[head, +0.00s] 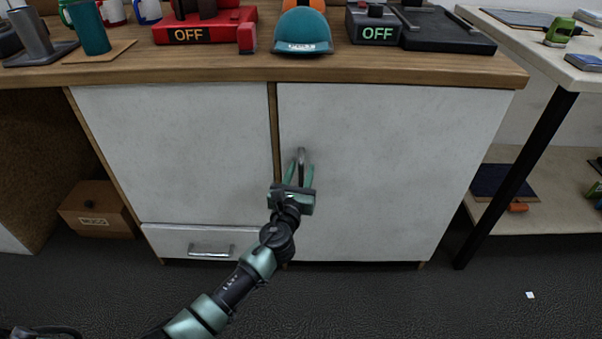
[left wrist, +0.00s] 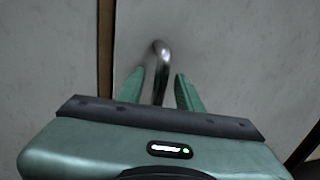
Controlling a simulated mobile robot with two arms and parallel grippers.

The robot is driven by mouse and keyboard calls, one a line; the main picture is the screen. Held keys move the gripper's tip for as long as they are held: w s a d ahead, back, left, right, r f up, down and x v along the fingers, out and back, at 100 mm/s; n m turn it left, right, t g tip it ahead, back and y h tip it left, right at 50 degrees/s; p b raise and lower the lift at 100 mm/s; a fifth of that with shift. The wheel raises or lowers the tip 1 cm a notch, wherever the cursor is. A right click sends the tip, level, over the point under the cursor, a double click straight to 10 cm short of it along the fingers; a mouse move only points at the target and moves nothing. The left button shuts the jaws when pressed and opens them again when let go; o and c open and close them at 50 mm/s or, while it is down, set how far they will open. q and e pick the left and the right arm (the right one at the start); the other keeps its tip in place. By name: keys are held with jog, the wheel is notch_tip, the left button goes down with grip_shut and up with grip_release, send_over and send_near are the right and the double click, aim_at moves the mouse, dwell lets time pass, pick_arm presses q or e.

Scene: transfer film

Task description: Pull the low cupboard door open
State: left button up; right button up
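The low cupboard door (head: 390,180) is a pale grey-white panel on the right half of the cupboard under the wooden counter. It looks shut, flush with the frame. Its upright metal handle (head: 302,158) sits near the door's left edge. My left gripper (head: 300,172) is at the handle, with its green fingers on either side of it. In the left wrist view the handle (left wrist: 160,66) stands between the two spread fingers, with a gap to each. The handle's lower end is hidden behind the gripper body. My right gripper is not in view.
A drawer with a metal handle (head: 211,250) is at lower left, below another white panel (head: 178,150). The counter (head: 200,68) holds a red device (head: 205,28), a teal cap (head: 302,30) and a dark device (head: 375,25). A side table's black leg (head: 515,180) stands right. Floor in front is mostly clear.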

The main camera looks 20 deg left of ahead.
pick_arm(q)
jog(key=shift+w, duration=0.1)
grip_shut()
dwell(1.4)
